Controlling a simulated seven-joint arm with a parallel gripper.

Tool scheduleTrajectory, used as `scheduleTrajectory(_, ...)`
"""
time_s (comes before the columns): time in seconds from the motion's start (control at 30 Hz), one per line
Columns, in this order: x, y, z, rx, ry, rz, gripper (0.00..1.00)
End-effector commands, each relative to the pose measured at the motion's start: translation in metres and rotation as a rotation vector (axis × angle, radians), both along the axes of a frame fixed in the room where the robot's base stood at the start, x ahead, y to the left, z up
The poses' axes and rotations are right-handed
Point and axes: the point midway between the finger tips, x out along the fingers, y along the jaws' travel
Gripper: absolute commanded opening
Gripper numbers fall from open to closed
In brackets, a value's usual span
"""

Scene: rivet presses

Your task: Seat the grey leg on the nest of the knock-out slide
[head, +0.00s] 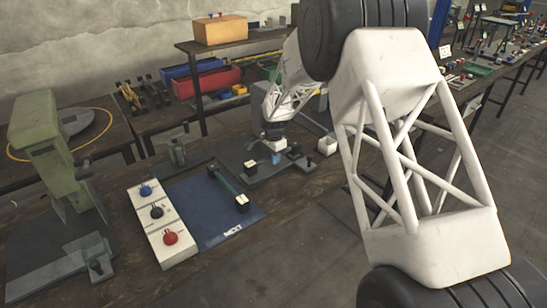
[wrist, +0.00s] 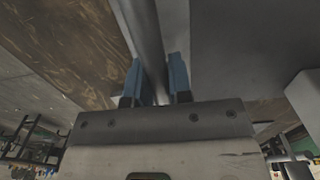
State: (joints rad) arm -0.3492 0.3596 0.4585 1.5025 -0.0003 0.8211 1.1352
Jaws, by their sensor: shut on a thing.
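In the wrist view my gripper (wrist: 155,84) has its two blue fingertips shut on the grey leg (wrist: 143,28), a smooth grey bar that runs away from the jaws to the top edge. In the head view my gripper (head: 276,157) is low over a dark grey fixture (head: 262,178), which looks like the knock-out slide. Light blocks with dark parts (head: 251,167) stand on that fixture. My gripper and arm hide much of it, and the leg cannot be made out there. I cannot tell whether the leg touches the nest.
A green press (head: 45,145) stands far left. A small white box (head: 327,146) stands right of the fixture.

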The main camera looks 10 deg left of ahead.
Motion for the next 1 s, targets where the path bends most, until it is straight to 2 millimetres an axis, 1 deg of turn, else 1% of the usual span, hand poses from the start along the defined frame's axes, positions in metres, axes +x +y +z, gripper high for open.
scheduleTrajectory(1.0,0.000,0.000,-0.013,0.000,0.000,0.000,0.00)
